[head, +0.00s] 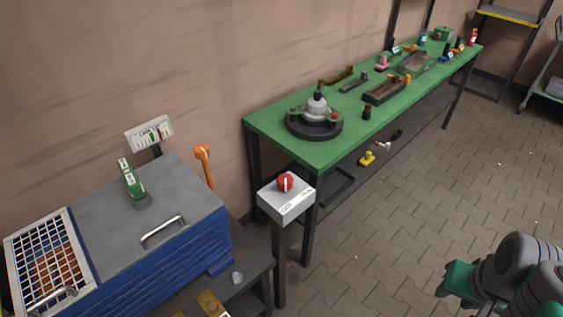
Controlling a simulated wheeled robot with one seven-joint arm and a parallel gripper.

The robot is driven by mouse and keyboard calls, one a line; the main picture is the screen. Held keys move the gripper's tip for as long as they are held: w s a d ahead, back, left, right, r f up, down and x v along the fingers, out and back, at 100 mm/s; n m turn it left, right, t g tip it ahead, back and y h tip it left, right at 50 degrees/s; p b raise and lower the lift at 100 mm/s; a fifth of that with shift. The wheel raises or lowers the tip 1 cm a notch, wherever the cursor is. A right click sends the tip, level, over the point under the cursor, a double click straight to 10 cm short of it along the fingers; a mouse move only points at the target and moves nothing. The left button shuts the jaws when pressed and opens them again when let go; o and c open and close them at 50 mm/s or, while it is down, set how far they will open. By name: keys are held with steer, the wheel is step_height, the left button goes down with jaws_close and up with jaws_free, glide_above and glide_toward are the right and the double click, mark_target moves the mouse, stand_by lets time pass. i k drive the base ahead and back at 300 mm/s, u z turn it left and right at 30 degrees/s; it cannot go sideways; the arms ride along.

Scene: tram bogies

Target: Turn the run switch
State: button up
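The run switch (286,183) appears to be the red round knob with a pale bar across its face. It sits on top of a light grey box (287,203) on a dark post, near the middle of the head view. Small labels on the front of the box are too small to read. Part of my arm, grey with green pieces, shows at the bottom right, well apart from the switch. My gripper's fingers are not in view.
A blue machine (150,265) with a grey lid, a white grid and an orange-knobbed lever (203,153) stands left of the switch post. A long green workbench (330,150) with parts and tools runs behind it to the right. The paved floor (410,210) at right is mostly clear.

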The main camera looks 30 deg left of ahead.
mark_target(284, 181)
steer(key=u, duration=0.65)
steer(key=i, duration=0.75)
steer(key=u, duration=1)
steer(key=i, duration=0.25)
steer(key=u, duration=0.2)
